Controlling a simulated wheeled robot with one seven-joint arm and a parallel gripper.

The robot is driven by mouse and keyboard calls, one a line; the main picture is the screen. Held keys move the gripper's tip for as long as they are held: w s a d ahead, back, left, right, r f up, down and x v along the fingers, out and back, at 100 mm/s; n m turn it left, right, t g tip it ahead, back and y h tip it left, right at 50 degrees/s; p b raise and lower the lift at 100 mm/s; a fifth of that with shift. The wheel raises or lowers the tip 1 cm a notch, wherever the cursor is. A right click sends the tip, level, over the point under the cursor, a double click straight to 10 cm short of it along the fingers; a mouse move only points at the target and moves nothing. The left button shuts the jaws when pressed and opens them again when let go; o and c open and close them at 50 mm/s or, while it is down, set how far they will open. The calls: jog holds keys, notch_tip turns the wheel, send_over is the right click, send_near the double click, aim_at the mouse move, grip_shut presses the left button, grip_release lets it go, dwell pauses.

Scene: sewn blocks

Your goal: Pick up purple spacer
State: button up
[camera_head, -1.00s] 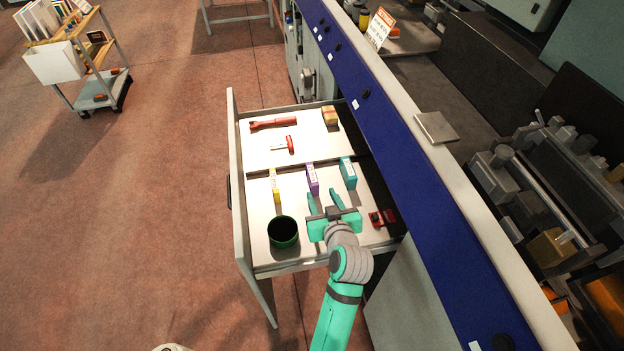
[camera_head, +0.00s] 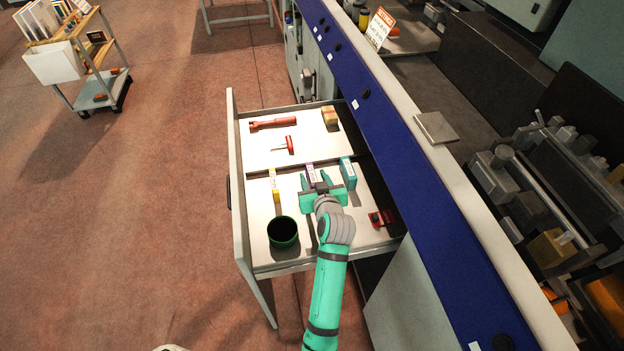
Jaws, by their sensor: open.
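The purple spacer (camera_head: 310,172) stands in the open drawer, near its middle, with a pale label on top. My gripper (camera_head: 315,180) is open, and its green fingers point toward the drawer's far end. One finger shows to the left of the spacer and the other to its right. My gripper's body hides the near part of the spacer. I cannot tell whether the fingers touch it or how high they are beside it.
The drawer (camera_head: 240,190) also holds a teal block (camera_head: 348,172) close on the right, a yellow block (camera_head: 274,185) on the left, a dark green cup (camera_head: 283,232) and a red part (camera_head: 382,218). Red tools (camera_head: 273,124) and an orange-yellow block (camera_head: 330,115) lie beyond a divider.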

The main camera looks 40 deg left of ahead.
jog(key=shift+s, duration=0.15)
grip_shut()
jog(key=shift+r, duration=0.15)
